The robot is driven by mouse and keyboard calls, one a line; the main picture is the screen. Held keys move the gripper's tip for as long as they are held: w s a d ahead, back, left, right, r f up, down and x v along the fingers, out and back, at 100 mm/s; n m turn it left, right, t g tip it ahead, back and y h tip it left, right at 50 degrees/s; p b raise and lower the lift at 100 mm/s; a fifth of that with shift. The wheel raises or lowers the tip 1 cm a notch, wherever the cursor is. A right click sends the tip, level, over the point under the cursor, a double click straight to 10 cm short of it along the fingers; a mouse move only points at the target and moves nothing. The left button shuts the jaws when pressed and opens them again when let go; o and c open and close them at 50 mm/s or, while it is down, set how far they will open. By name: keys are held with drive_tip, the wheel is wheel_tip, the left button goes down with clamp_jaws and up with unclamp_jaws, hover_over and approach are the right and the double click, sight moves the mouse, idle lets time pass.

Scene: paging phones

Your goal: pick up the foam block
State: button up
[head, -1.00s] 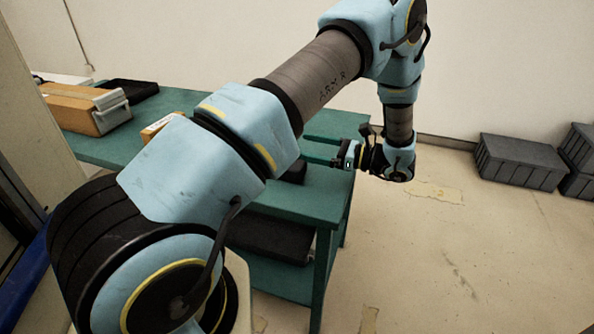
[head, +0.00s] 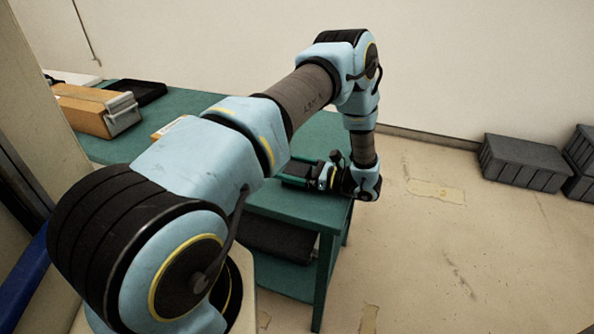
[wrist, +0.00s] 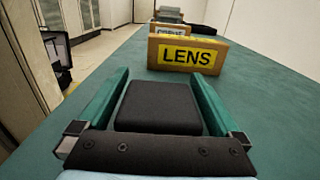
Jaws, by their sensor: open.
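The foam block (wrist: 158,106) is a dark, near-black block with rounded edges, lying on the green table (wrist: 75,155). In the wrist view it sits between the two green fingers of my gripper (wrist: 160,95), which are open on either side of it. A narrow gap shows at its right side, and the left finger is close to it. In the head view my gripper (head: 292,173) is low over the table's right end, with the dark block (head: 297,168) between its fingers and partly hidden.
A box labelled LENS (wrist: 187,55) stands beyond the block, with another labelled box (wrist: 172,30) behind it. An orange-brown case (head: 95,108) and a black tray (head: 137,90) are at the table's far left. Grey crates (head: 525,162) stand on the floor at right.

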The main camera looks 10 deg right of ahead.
drive_tip(key=shift+w+a, duration=0.1)
drive_tip(key=shift+a, duration=0.1)
drive_tip(key=c, duration=1.1)
drive_tip(key=shift+o, duration=0.2)
